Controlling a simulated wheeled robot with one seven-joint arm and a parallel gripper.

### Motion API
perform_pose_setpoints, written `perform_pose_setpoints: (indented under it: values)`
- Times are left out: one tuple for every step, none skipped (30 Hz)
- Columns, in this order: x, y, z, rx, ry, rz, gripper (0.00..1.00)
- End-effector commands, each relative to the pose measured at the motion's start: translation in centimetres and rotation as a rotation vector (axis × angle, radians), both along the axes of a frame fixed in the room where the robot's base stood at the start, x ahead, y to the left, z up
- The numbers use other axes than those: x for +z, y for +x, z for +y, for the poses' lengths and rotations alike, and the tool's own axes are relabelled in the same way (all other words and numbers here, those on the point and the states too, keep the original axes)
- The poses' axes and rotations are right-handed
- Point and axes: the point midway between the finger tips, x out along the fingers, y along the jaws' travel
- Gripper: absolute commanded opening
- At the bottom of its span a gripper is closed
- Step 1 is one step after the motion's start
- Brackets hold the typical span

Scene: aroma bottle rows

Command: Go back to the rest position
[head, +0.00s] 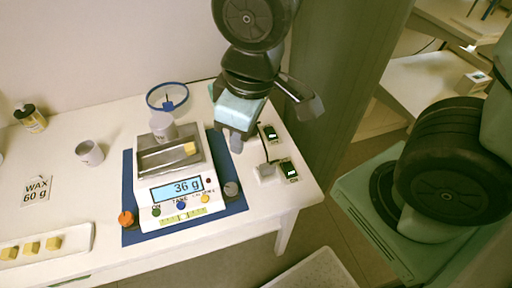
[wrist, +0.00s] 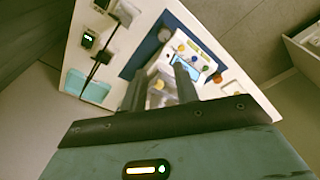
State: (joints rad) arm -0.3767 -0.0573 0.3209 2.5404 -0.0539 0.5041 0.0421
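My gripper (wrist: 160,78) hangs above the back right of the white table (head: 75,232), near the right side of the scale. In the wrist view its two fingers stand apart with nothing seen held between them. In the head view it points down, and part of it is hidden by its own body. The digital scale (head: 182,206) reads 36 g. A small white cup (head: 162,126) and a yellow wax piece (head: 190,148) are on its metal pan.
A white cup (head: 89,153), a card reading "WAX 60 g" (head: 37,190), a tray with several yellow pieces (head: 75,237) and a brown bottle (head: 30,118) are left of the scale. A blue ring (head: 167,96) is behind it. Small black devices (head: 289,171) are to its right.

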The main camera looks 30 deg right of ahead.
Motion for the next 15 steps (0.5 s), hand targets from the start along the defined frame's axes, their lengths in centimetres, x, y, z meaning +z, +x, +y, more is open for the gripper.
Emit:
perform_pose_setpoints:
  values:
    - [0.2, -1.8, 0.2, -0.01, -0.004, 0.046, 0.3]
    - [0.3, -2.7, 0.3, -0.014, -0.006, 0.071, 0.3]
    - [0.4, -3.7, 0.4, -0.019, -0.008, 0.1, 0.3]
    - [0.5, -4.3, 0.4, -0.023, -0.009, 0.116, 0.3]
    - [0.5, -4.7, 0.4, -0.025, -0.01, 0.129, 0.3]
    - [0.5, -5.1, 0.5, -0.027, -0.01, 0.14, 0.3]
    - [0.5, -5.3, 0.5, -0.028, -0.01, 0.145, 0.3]
    - [0.6, -5.4, 0.5, -0.028, -0.01, 0.148, 0.3]
    - [0.5, -5.4, 0.5, -0.029, -0.011, 0.15, 0.3]
    - [0.5, -5.4, 0.5, -0.029, -0.011, 0.15, 0.3]
    - [0.5, -5.4, 0.5, -0.029, -0.011, 0.149, 0.3]
    - [0.5, -5.3, 0.5, -0.029, -0.011, 0.149, 0.3]
    - [0.5, -5.3, 0.5, -0.029, -0.011, 0.149, 0.3]
    - [0.5, -5.3, 0.5, -0.029, -0.011, 0.149, 0.3]
    - [0.5, -5.3, 0.5, -0.03, -0.011, 0.147, 0.3]
